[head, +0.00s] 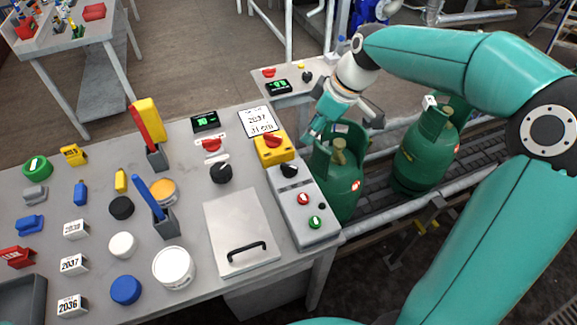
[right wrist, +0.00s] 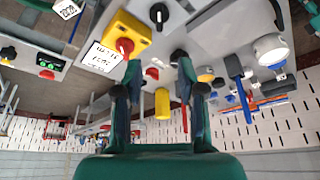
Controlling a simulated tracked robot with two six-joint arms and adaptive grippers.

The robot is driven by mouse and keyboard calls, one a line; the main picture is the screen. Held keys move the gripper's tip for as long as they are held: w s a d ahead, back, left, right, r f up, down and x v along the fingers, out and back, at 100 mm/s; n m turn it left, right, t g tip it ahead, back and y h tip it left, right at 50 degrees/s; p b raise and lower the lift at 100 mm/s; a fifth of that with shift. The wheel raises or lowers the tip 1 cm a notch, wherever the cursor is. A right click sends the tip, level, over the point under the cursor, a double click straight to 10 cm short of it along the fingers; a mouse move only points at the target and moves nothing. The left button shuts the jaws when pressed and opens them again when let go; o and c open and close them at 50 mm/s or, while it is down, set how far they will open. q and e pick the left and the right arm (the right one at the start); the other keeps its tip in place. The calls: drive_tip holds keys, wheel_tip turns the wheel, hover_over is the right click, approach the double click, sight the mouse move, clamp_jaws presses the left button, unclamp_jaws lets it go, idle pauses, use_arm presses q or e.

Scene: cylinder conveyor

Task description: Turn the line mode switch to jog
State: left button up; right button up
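A grey control box (head: 305,205) stands at the right edge of the table. It carries a black rotary knob (head: 289,170), a red button (head: 303,198) and a green button (head: 315,222). The black knob also shows in the right wrist view (right wrist: 158,14). Another black knob (head: 221,172) with a pale pointer sits on the table. No label is readable, so I cannot tell which is the line mode switch. My right gripper (head: 342,118) is above and right of the box, touching neither knob. Its fingers are apart and empty in the right wrist view (right wrist: 158,82). My left gripper is out of view.
A yellow box with a red knob (head: 272,142) adjoins the control box. Green gas cylinders (head: 340,185) stand on the conveyor just below my right gripper. A metal lid with a handle (head: 240,225), upright blue and red tools and several jars occupy the table.

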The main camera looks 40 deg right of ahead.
sight(290, 166)
drive_tip(key=x, duration=0.5)
drive_tip(key=p+x, duration=0.1)
drive_tip(key=x, duration=0.9)
drive_tip(key=shift+s+d+f+p, duration=0.1)
drive_tip(key=shift+d+f+p, duration=0.15)
drive_tip(key=shift+f, duration=0.25)
drive_tip(key=shift+c, duration=0.3)
clamp_jaws()
drive_tip(key=shift+a, duration=0.1)
